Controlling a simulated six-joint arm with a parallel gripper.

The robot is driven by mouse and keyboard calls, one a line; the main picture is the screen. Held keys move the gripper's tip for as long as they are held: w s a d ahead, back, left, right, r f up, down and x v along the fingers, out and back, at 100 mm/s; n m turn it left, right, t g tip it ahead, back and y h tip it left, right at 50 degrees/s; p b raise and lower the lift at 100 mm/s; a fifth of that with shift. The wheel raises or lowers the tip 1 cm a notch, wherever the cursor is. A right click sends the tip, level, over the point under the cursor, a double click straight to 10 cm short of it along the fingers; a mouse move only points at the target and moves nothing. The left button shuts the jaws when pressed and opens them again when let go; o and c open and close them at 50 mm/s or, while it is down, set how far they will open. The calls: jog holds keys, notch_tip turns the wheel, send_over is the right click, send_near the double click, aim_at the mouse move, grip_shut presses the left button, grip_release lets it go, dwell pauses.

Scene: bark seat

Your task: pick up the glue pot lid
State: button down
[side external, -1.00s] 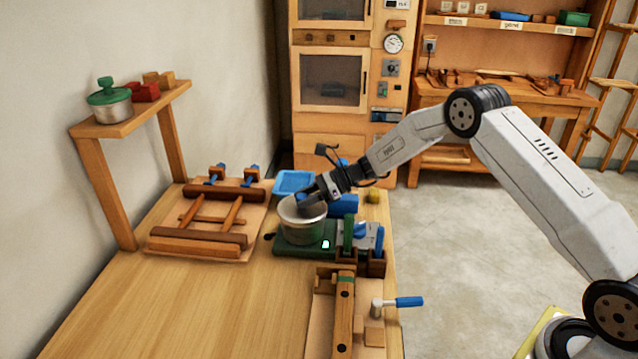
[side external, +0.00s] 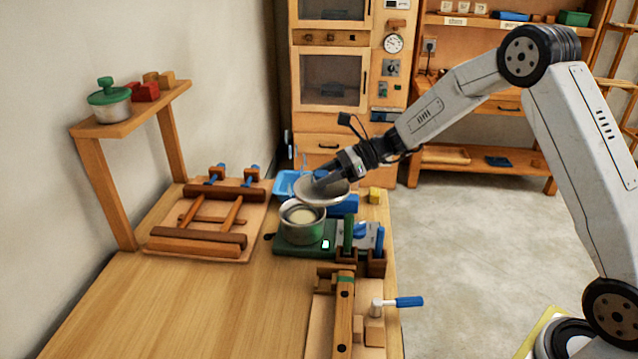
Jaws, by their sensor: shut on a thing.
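The glue pot lid (side external: 314,194) is a round, grey metal disc. My gripper (side external: 324,180) is shut on it from above and holds it tilted, just above and to the right of the pot's mouth. The fingertips partly hide the lid's handle. The glue pot (side external: 301,224) is a metal pot on a green base (side external: 298,247) with a small lit display. Its mouth is open and pale glue shows inside.
A blue tray (side external: 285,182) and a blue block (side external: 345,206) are behind the pot. A wooden frame on a board (side external: 160,247) lies to the left. Tool holders (side external: 376,264) and a wooden clamp (side external: 343,315) stand in front. A shelf (side external: 128,123) holds a green-lidded pot (side external: 110,102). The front left of the table is clear.

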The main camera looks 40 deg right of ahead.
jog(key=shift+s+d+r, duration=0.1)
jog(key=shift+s+r, duration=0.4)
jog(key=shift+s, duration=0.65)
jog(key=shift+s+a+r, duration=0.1)
jog(key=shift+s+r, duration=0.45)
jog(key=shift+s, duration=0.6)
jog(key=shift+s+d+r, duration=0.1)
jog(key=shift+s+r, duration=0.4)
jog(key=shift+s, duration=0.65)
